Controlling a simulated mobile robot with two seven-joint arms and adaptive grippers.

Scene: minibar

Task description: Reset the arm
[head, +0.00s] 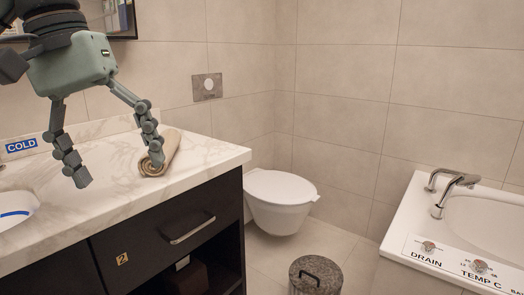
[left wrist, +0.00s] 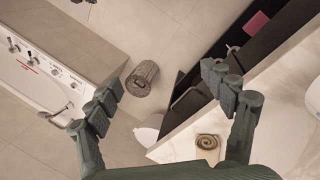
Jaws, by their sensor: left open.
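My left gripper (head: 120,172) hangs over the marble counter in the head view, its two fingers spread wide with nothing between them. Its right finger overlaps a rolled beige towel (head: 171,150) lying near the counter's right end. In the left wrist view the open fingers (left wrist: 165,88) show at either side, and the towel roll (left wrist: 207,143) appears end-on on the counter, near the right finger's base. The fingers do not hold the towel; I cannot tell whether one touches it. My right gripper is in neither view.
The marble counter (head: 112,192) has a sink (head: 15,212) at left and dark drawers below. A white toilet (head: 281,198), a lidded bin (head: 316,276) and a bathtub (head: 412,219) stand to the right. Some floor (head: 355,262) between them is clear.

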